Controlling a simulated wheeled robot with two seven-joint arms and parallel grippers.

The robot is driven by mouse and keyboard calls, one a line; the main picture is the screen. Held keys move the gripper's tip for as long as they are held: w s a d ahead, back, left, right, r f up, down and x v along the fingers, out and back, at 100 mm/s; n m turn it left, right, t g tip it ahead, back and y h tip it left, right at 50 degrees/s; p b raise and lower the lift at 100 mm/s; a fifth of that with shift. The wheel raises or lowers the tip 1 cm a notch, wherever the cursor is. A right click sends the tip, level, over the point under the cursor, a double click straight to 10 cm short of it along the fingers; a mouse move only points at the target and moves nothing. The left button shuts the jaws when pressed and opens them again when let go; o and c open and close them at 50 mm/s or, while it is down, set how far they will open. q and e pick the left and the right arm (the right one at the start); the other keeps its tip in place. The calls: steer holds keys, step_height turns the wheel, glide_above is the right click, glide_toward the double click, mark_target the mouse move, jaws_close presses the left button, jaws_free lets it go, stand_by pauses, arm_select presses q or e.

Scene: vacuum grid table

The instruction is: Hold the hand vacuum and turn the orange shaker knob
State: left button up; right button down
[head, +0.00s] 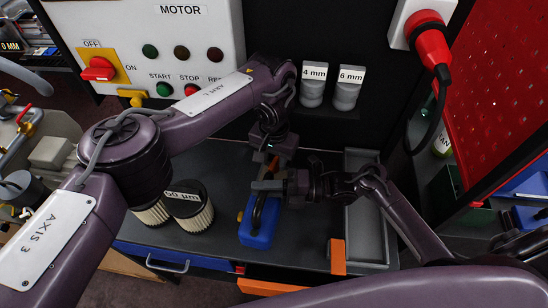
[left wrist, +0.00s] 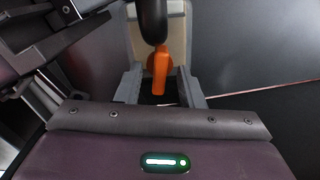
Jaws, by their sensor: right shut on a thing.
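The blue hand vacuum (head: 258,226) stands on the dark tabletop, with its black handle upward. My right gripper (head: 262,187) comes in from the right and is shut on the vacuum near the top of its handle. My left gripper (head: 271,165) is just above and behind my right gripper. In the left wrist view its two grey fingers (left wrist: 160,88) are apart. The orange shaker knob (left wrist: 160,72) shows between them, below a black rounded part. I cannot tell whether the fingers touch it. In the head view the knob is hidden by my grippers.
Filter cartridges (head: 188,207), one labelled 50 µm, stand left of the vacuum. A grey tray (head: 367,235) lies to the right, with an orange block (head: 337,257) at its front.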

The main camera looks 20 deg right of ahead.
mark_target(274, 162)
arm_select(q)
jaws_close()
steer(key=shift+m, duration=2.3)
jaws_free()
steer(key=shift+r, duration=0.1)
step_height(274, 162, up, 12)
